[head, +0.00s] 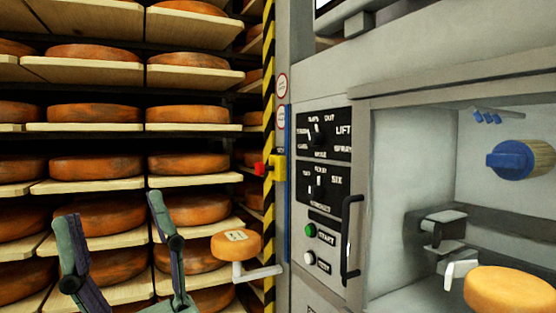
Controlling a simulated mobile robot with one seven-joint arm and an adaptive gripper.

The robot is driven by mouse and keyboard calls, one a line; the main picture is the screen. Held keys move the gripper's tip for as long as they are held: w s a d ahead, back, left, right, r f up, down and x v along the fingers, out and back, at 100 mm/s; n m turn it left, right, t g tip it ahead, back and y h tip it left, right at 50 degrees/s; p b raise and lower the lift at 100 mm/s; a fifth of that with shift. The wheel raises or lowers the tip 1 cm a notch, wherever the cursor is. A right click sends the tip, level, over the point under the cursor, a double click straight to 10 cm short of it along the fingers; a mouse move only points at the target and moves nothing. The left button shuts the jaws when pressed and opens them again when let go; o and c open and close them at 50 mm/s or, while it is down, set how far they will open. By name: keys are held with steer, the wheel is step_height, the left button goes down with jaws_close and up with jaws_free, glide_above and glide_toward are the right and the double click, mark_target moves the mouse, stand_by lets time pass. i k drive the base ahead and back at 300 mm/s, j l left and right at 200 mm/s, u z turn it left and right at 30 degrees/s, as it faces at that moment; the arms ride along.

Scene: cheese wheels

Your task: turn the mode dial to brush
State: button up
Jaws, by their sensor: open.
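The mode dial (317,131) is a black knob on the upper black panel of the grey machine, with white labels around it. LIFT and SPRAY can be read on its right; the labels on its left are too small to read surely. The knob stands roughly upright, but its exact setting is unclear. My gripper (111,209) is at the lower left, in front of the cheese shelves. Its two fingers are wide apart with nothing between them. It is well left of and below the dial, and not touching it.
A second dial (319,183) sits just below, above a green button (310,230) and a white button (309,257). A black handle (351,238) stands out right of them. A small cheese (236,245) on a white arm lies between gripper and panel. Cheese shelves (85,127) fill the left.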

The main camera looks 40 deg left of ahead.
mark_target(314, 138)
steer(key=u, duration=0.85)
steer(key=i+j, duration=0.15)
steer(key=j, duration=0.25)
steer(key=i+j, duration=0.15)
steer(key=j, duration=0.25)
steer(key=i+j, duration=0.1)
steer(key=j, duration=0.25)
